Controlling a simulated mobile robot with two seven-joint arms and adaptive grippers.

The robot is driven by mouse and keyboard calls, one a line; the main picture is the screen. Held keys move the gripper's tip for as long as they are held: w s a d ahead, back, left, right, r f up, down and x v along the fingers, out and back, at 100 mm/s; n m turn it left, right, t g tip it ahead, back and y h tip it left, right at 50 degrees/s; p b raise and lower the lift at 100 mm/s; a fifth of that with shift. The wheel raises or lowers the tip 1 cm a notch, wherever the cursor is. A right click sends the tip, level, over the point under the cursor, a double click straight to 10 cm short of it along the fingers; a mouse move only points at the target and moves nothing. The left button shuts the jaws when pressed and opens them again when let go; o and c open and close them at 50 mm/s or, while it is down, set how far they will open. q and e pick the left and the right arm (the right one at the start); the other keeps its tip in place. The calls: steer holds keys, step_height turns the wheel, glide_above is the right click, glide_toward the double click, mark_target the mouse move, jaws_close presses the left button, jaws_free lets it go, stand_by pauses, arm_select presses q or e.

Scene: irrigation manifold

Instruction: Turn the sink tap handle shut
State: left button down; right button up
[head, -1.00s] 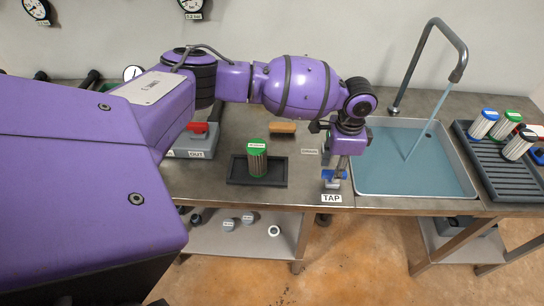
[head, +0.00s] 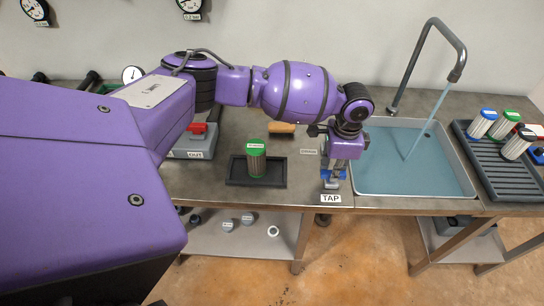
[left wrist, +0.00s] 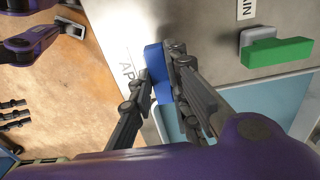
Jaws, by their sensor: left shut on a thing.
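The blue tap handle (left wrist: 155,75) sits at the counter's front edge, above the TAP label (head: 331,198). My left gripper (left wrist: 160,85) is shut on the handle, with one finger on each side of it. In the head view the left gripper (head: 333,180) points down at the handle and hides most of it. Water (head: 423,125) runs from the grey curved spout (head: 459,66) into the sink (head: 463,183), which holds bluish water. My right gripper does not show clearly in either view.
A green handle (left wrist: 278,51) stands close to the left gripper, near a partly seen label. A green-topped filter (head: 257,160) stands in a black tray (head: 236,172) left of the tap. A ribbed rack (head: 497,170) with several cartridges lies right of the sink.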

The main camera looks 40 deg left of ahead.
arm_select(q)
steer(key=shift+r, duration=0.15)
steer(key=m, duration=0.2)
steer(key=shift+w+d+r+m+p, duration=0.1)
steer(key=shift+m+p, duration=0.3)
steer(key=m, duration=0.5)
steer(key=shift+m, duration=0.3)
steer(key=m, duration=0.6)
steer(key=shift+m, duration=1.8)
